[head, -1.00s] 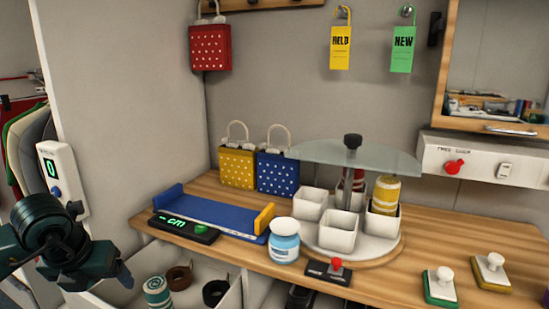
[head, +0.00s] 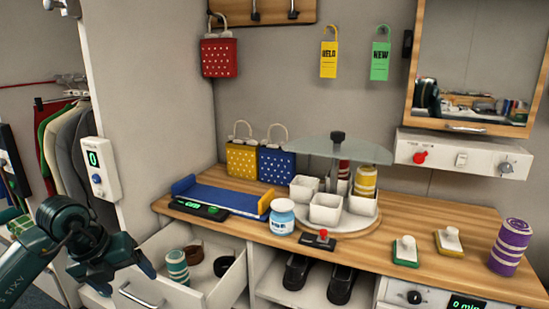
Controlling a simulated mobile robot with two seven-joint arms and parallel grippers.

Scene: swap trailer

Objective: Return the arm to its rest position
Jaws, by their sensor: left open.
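My left arm comes in from the lower left, and its dark green gripper (head: 126,278) is open with nothing seen between its fingers. It is in front of an open white drawer (head: 142,299), left of the wooden counter (head: 430,279). My right gripper is not in view.
The drawer holds a green-striped roll (head: 177,267) and dark rolled bands (head: 224,266). A wall panel (head: 99,167) stands left.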

